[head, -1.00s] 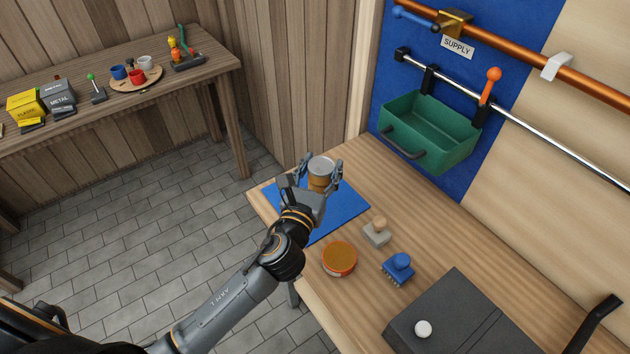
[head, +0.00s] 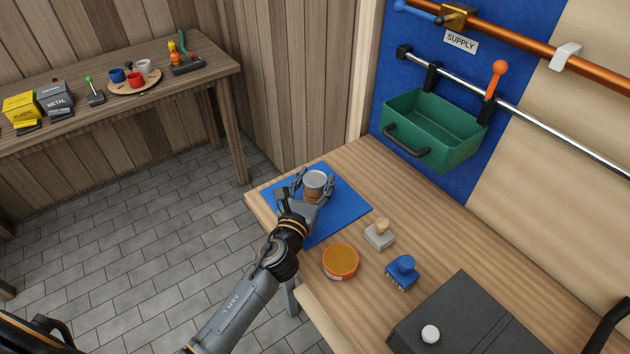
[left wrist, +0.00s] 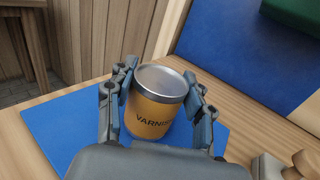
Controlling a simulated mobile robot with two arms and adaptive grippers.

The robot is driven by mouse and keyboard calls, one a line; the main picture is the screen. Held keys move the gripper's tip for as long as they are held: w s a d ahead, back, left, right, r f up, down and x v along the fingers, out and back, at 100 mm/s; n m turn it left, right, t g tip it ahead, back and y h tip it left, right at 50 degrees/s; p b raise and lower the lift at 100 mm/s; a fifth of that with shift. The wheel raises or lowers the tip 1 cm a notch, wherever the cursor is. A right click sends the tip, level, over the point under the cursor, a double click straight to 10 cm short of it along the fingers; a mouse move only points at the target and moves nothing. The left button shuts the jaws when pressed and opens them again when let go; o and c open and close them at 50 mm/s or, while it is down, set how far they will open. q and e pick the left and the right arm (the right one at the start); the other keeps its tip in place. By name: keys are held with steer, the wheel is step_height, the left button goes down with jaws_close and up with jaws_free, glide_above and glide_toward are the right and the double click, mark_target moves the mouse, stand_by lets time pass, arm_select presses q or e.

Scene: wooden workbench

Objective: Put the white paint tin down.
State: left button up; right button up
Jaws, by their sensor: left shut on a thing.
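My left gripper (head: 311,181) is shut on a tin (head: 314,186) with a silvery grey top and a yellow-orange side. In the left wrist view the tin (left wrist: 157,112) reads "VARNI…", the rest hidden by a finger; it does not look white. It is upright between the two fingers, over the blue mat (head: 347,205) at the bench's far left corner. Its base is low over the mat; I cannot tell whether it touches. My right gripper is not in view.
A dark grey case (head: 465,320) lies at the front right. A green bin (head: 440,120) hangs from the wall rail.

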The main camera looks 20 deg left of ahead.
arm_select(q)
steer(key=shift+f, duration=0.15)
steer(key=o, duration=1.3)
steer(key=shift+o, duration=0.2)
steer(key=shift+r, duration=0.25)
steer(key=s+b, duration=0.1)
steer(key=s, duration=1.1)
steer(key=shift+a+b, duration=0.2)
steer(key=shift+b, duration=0.1)
